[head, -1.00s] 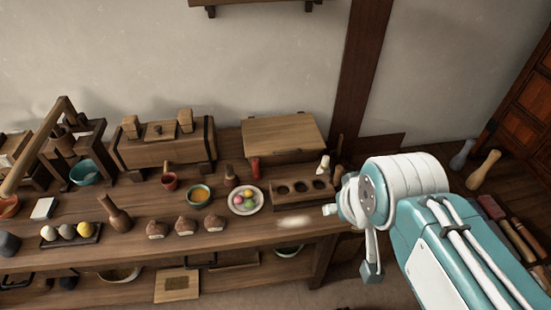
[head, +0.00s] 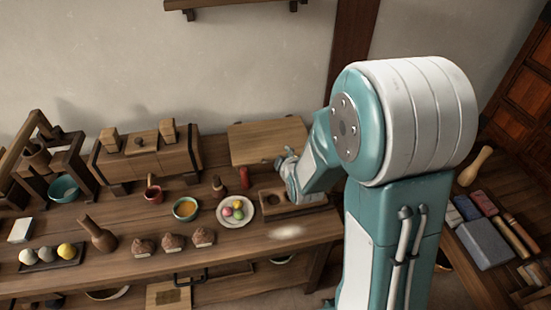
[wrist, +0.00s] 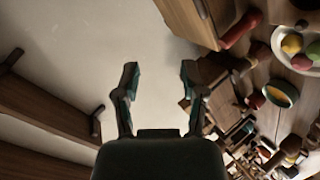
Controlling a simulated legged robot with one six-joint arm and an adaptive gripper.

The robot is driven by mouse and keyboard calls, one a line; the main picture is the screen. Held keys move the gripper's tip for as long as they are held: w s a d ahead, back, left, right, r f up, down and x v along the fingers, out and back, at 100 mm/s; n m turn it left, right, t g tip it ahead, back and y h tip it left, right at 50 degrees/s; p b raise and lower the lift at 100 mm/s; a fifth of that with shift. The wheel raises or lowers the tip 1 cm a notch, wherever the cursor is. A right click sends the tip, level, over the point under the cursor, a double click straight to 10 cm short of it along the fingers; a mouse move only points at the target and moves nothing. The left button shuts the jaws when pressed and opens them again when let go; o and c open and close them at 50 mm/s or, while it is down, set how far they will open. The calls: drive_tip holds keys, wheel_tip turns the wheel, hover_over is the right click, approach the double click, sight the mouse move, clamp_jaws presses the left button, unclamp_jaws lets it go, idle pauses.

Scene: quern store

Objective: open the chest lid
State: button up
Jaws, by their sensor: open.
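The chest (head: 265,138) is a low wooden box with a flat, pale brown lid, standing at the back of the bench against the wall. Its lid looks closed and level. My gripper (head: 285,160) is in front of the chest's lower right part in the head view and hides some of its front. I cannot tell whether it touches the chest. In the wrist view my gripper (wrist: 160,78) has its two fingers spread with nothing between them. A wooden side of the chest (wrist: 187,20) shows at the top, beyond the right finger.
A red-handled tool (head: 244,178) stands close to the chest's front left. A plate of coloured balls (head: 236,210) and a holed wooden rack (head: 268,200) are in front. A wooden press (head: 145,160) stands left. A wall shelf (head: 230,5) hangs above.

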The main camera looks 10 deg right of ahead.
wheel_tip(320, 180, down, 10)
drive_tip(key=n+t, duration=0.1)
drive_tip(key=n, duration=0.1)
drive_tip(key=n+t, duration=0.1)
drive_tip(key=n, duration=0.2)
drive_tip(key=shift+w+r+t, duration=0.15)
drive_tip(key=shift+t, duration=0.25)
drive_tip(key=shift+f+n, duration=0.4)
drive_tip(key=x, duration=1)
drive_tip(key=shift+w+r, duration=0.1)
drive_tip(key=shift+w, duration=0.2)
clamp_jaws()
